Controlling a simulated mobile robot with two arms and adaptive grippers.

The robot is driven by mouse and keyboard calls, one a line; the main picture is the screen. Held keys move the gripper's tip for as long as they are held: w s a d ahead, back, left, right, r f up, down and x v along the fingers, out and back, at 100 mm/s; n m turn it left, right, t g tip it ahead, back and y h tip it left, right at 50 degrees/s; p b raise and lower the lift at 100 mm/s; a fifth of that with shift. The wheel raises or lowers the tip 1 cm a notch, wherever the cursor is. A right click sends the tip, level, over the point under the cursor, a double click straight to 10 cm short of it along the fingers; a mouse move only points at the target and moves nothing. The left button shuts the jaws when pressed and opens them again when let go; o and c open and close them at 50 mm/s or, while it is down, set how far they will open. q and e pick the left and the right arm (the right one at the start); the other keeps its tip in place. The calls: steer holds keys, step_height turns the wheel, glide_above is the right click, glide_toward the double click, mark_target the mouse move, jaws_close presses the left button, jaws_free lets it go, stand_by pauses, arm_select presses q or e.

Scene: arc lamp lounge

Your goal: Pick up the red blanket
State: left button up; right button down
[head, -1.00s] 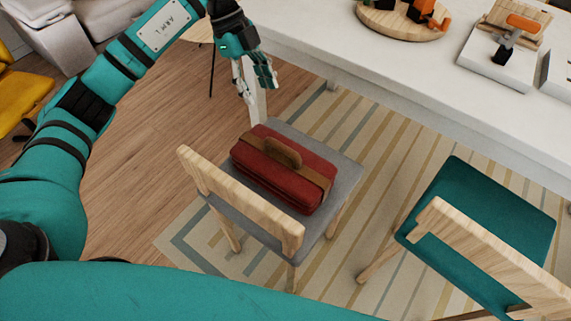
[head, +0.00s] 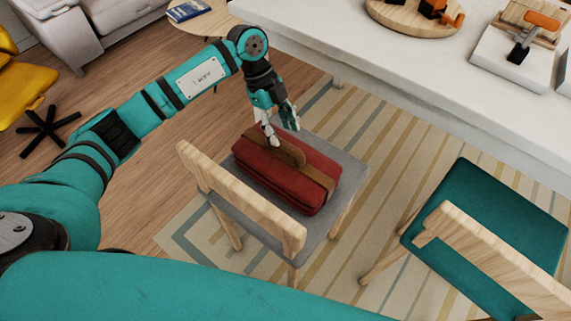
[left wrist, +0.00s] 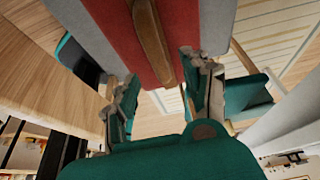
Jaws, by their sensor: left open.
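The red blanket (head: 290,180) lies folded on the grey seat of a wooden chair (head: 345,170). A brown strap with a raised brown handle (head: 287,151) runs along its top. My left gripper (head: 281,138) is open just above the handle's far left end. In the left wrist view the red blanket (left wrist: 128,35) and its handle (left wrist: 152,40) show ahead, between the two spread fingers (left wrist: 158,98) of my left gripper. I cannot tell whether a finger touches the handle. My right gripper is not in view.
A teal-seated wooden chair (head: 500,225) stands to the right. A long white table (head: 400,75) runs behind, with a round wooden board (head: 400,27) and a white stand (head: 505,70) on it. A striped rug (head: 345,240) lies below.

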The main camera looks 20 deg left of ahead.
mark_target(285, 142)
arm_select(q)
steer(key=shift+a+x, duration=0.2)
steer(key=shift+x, duration=1.15)
steer(key=shift+a+x, duration=0.15)
steer(key=shift+x, duration=1.15)
steer(key=shift+f, duration=0.15)
jaws_close()
